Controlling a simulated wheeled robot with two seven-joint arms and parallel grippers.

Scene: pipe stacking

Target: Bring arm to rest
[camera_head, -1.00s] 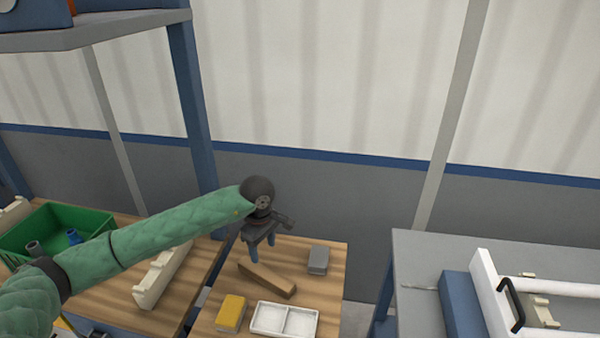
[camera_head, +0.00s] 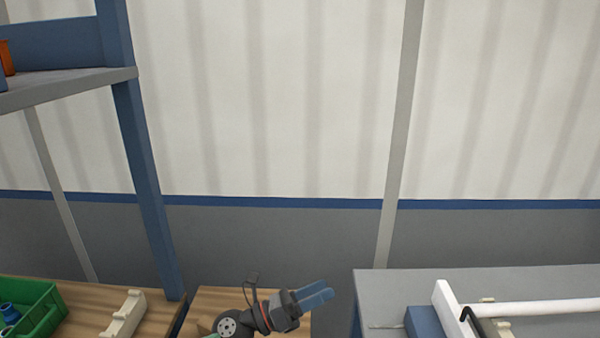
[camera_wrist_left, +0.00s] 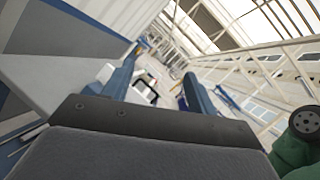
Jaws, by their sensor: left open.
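My left gripper (camera_head: 318,295) is near the bottom middle of the head view, over the small wooden table (camera_head: 215,300). Its blue fingers point right and a little up, toward the grey table. In the left wrist view its two fingers (camera_wrist_left: 155,85) are spread apart with nothing between them. Beyond them that view shows the far side of the room. Most of my left arm is below the head view's edge. My right gripper is not in view.
The grey table (camera_head: 400,285) at the right holds a blue and white fixture with a white pipe (camera_head: 540,308). A green crate (camera_head: 45,312) and a cream rack (camera_head: 124,314) stand on the left bench. A blue shelf post (camera_head: 148,190) rises behind.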

